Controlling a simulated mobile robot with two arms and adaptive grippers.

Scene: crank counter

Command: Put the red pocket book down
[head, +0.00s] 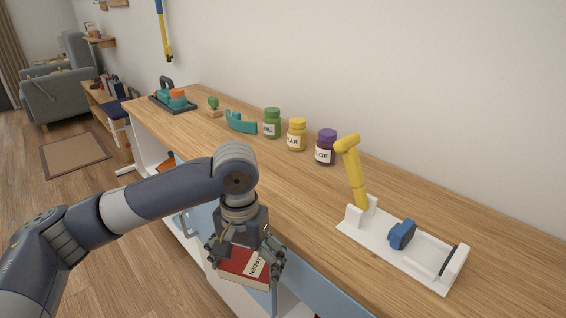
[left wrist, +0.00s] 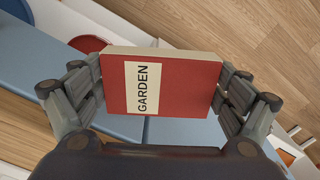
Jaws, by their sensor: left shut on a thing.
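The red pocket book (head: 243,265) has a pale label reading GARDEN. My left gripper (head: 246,262) is shut on it and holds it in front of the counter's front edge. In the left wrist view the book (left wrist: 190,85) sits between the two fingers of my left gripper (left wrist: 160,92), one on each side. What lies right under the book is partly hidden by the hand. My right gripper is not in view.
The wooden counter (head: 420,195) holds a white crank stand (head: 400,245) with a yellow handle, a purple jar (head: 326,148), a yellow jar (head: 296,134) and a green jar (head: 272,123). Blue fronts (head: 325,290) show below its edge. The counter's middle is clear.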

